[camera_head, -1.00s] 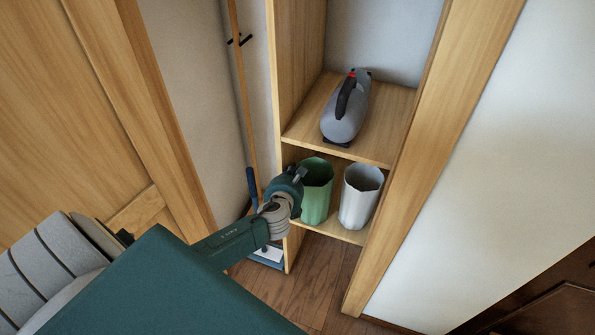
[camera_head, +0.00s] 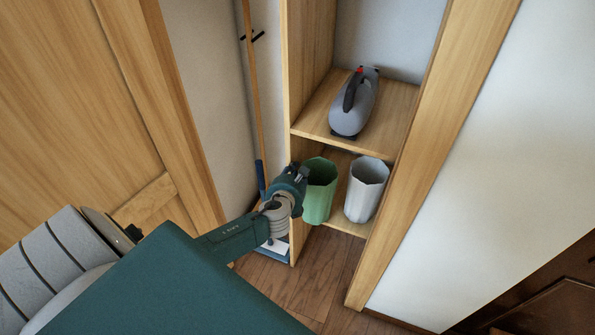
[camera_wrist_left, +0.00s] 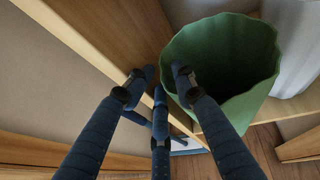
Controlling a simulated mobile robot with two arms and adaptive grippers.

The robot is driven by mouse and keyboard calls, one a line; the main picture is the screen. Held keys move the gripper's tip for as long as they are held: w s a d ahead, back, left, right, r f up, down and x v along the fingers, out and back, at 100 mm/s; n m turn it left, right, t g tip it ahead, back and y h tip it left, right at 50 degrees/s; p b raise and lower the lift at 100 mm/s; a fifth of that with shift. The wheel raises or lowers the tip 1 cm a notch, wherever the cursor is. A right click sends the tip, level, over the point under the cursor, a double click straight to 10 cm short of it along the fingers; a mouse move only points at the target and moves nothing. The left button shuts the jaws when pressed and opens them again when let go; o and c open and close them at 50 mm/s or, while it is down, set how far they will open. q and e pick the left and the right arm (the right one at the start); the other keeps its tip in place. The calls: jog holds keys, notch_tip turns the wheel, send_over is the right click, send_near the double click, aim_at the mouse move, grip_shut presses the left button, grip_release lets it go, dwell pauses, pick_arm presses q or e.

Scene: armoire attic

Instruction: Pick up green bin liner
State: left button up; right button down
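The green bin liner (camera_head: 319,198) is an open, fluted green bucket standing upright on the lower shelf. My left gripper (camera_head: 303,172) is at its left rim in the head view. In the left wrist view the green bin liner (camera_wrist_left: 236,108) fills the upper right, its opening facing the camera. There my left gripper (camera_wrist_left: 165,77) has its fingers spread apart. One finger overlaps the opening just inside the left rim and the others are left of it. I cannot tell whether any finger touches the wall. My right gripper is not in view.
A white fluted bin (camera_head: 364,192) stands close to the right of the green one. A grey steam-cleaner-like appliance (camera_head: 354,108) sits on the shelf above. The wooden side panel (camera_head: 309,75) is close at left, with a long-handled mop (camera_head: 254,95) beyond it.

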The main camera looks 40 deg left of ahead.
pick_arm(q)
jog(key=shift+s+a, duration=0.1)
jog(key=shift+a, duration=0.15)
jog(key=v, duration=1.2)
jog(key=shift+d, duration=0.25)
jog(key=shift+c, duration=0.6)
